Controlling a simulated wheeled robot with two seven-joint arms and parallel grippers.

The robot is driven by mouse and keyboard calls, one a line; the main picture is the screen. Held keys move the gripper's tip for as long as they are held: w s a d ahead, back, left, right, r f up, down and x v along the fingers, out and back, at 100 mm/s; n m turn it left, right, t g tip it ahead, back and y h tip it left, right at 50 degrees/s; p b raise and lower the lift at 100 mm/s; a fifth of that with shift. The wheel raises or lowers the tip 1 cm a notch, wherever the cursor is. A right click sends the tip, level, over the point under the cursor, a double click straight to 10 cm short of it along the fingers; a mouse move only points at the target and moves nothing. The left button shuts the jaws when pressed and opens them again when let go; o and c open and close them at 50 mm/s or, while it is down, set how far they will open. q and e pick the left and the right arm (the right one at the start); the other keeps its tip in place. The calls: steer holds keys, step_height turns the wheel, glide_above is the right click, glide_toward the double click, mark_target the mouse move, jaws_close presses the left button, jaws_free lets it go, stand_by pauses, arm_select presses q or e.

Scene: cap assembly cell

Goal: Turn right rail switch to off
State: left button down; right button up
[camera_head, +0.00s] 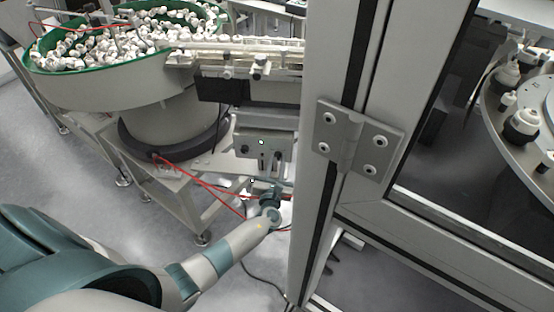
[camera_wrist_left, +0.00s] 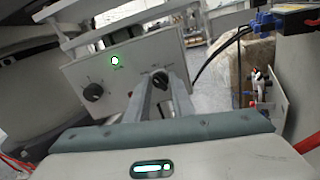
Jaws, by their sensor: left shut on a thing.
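A grey control box (camera_head: 270,146) sits under the feeder rail in the head view. In the left wrist view its front panel (camera_wrist_left: 130,72) carries a black knob (camera_wrist_left: 94,92) on the left, a green-lit round button (camera_wrist_left: 115,61) at the upper middle and a black switch knob (camera_wrist_left: 160,79) on the right. My left gripper (camera_wrist_left: 160,82) has its two fingers on either side of the right switch knob and is shut on it. In the head view my left gripper (camera_head: 265,186) is small, just below the box, its fingertips hard to make out. My right gripper is not in view.
A bowl feeder (camera_head: 100,85) full of white caps stands at the upper left. A metal door frame post (camera_head: 330,200) with a hinge stands close to the right of my left arm. A cardboard-brown block (camera_wrist_left: 248,65) and cables show at the right in the wrist view.

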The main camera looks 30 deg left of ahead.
arm_select(q)
steer(key=m+p, duration=0.1)
steer(key=m, duration=0.2)
steer(key=shift+m, duration=0.8)
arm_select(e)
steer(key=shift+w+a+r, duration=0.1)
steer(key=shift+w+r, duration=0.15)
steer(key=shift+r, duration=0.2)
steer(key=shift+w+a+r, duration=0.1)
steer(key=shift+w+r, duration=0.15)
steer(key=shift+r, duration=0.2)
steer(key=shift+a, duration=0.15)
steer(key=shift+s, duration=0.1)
arm_select(q)
steer(key=c, duration=1.5)
jaws_free()
steer(key=shift+c, duration=0.2)
steer(key=shift+s+d, duration=0.1)
